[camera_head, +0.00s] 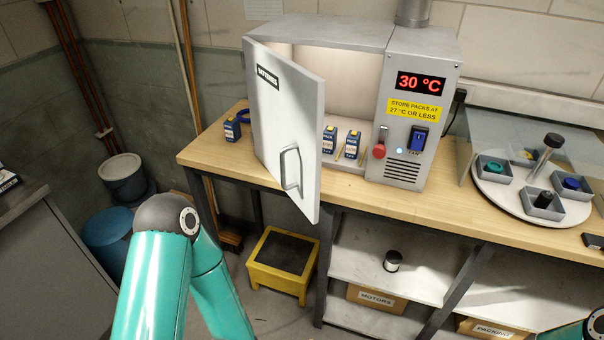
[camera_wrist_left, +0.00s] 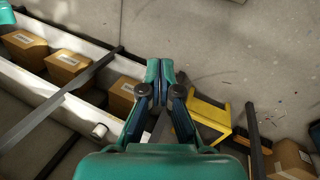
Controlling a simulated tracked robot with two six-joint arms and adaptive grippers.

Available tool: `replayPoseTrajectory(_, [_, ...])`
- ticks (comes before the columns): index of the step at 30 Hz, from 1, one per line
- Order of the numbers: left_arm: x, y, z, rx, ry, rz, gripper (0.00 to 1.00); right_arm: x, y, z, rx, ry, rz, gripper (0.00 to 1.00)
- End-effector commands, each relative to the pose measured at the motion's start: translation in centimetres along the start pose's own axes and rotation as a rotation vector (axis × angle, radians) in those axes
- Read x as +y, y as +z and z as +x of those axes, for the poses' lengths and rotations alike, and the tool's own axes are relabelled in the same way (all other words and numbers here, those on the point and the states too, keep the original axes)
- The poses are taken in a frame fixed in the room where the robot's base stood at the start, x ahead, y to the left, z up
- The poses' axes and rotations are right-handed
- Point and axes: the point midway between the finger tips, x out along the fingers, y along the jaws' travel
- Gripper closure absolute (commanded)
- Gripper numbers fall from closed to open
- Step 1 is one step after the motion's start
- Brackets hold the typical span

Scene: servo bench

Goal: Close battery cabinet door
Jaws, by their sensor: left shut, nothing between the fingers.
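The battery cabinet (camera_head: 330,32) stands on the wooden bench, its lit inside partly visible. Its grey door (camera_head: 284,110) stands open, hinged at the left and swung out toward me over the bench's front edge. A metal handle (camera_head: 291,168) is on the door's outer face. Blue battery packs (camera_head: 328,139) stand inside, behind the door's free edge. My left arm rises at the lower left in the head view, clear of the door; its gripper is hidden there. In the left wrist view my left gripper (camera_wrist_left: 160,72) is shut and empty, above the floor. My right gripper is not in view.
A control panel reads 30 °C (camera_head: 420,84), with a red knob (camera_head: 379,150) beside the opening. A battery pack (camera_head: 232,128) stands left of the door. A round turntable (camera_head: 510,192) is at the right. A yellow step stool (camera_head: 283,265) stands below the door.

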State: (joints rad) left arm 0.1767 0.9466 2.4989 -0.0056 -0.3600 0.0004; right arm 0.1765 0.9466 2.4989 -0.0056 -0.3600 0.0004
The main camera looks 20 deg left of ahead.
Motion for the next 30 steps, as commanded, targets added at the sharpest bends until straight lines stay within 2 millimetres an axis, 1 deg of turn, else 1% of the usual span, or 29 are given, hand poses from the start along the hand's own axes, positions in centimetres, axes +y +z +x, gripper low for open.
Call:
replayPoseTrajectory(3, [0.0, -0.2, -0.1, 0.008, 0.002, 0.002, 1.0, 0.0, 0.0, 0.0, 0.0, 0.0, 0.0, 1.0])
replayPoseTrajectory(5, [0.0, -1.1, -0.5, 0.036, 0.009, 0.008, 1.0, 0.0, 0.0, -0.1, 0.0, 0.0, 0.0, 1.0])
replayPoseTrajectory(8, [-0.1, -4.4, -2.0, 0.143, 0.034, 0.035, 1.0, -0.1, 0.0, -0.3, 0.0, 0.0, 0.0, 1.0])
replayPoseTrajectory(11, [-0.1, -9.7, -5.4, 0.331, 0.08, 0.089, 1.0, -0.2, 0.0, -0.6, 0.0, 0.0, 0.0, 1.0])
replayPoseTrajectory(12, [0.0, -12.3, -7.4, 0.427, 0.103, 0.122, 1.0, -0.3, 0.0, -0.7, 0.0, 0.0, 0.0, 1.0])
replayPoseTrajectory(14, [0.1, -16.0, -11.4, 0.584, 0.141, 0.179, 1.0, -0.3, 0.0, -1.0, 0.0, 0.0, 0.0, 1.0])
replayPoseTrajectory(15, [0.3, -18.3, -14.6, 0.692, 0.168, 0.225, 1.0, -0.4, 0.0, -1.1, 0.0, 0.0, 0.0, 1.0])
replayPoseTrajectory(17, [0.5, -20.9, -19.6, 0.845, 0.209, 0.303, 1.0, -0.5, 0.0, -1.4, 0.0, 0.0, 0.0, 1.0])
replayPoseTrajectory(18, [0.8, -22.0, -23.1, 0.939, 0.235, 0.364, 1.0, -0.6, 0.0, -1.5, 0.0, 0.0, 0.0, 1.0])
replayPoseTrajectory(20, [1.3, -22.9, -28.0, 1.06, 0.274, 0.46, 1.0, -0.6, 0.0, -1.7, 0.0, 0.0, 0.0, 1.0])
replayPoseTrajectory(21, [1.6, -22.9, -31.0, 1.126, 0.299, 0.527, 1.0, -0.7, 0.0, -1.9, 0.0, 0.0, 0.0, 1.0])
replayPoseTrajectory(23, [2.2, -22.4, -34.8, 1.201, 0.331, 0.625, 1.0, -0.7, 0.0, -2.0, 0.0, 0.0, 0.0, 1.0])
replayPoseTrajectory(24, [2.6, -21.8, -36.9, 1.235, 0.351, 0.685, 1.0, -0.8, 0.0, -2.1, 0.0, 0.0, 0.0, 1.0])
replayPoseTrajectory(27, [3.3, -20.2, -40.5, 1.284, 0.389, 0.812, 1.0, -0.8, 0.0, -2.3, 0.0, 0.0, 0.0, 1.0])
replayPoseTrajectory(30, [3.8, -18.9, -42.2, 1.297, 0.414, 0.889, 1.0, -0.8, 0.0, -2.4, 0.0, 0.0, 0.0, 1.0])
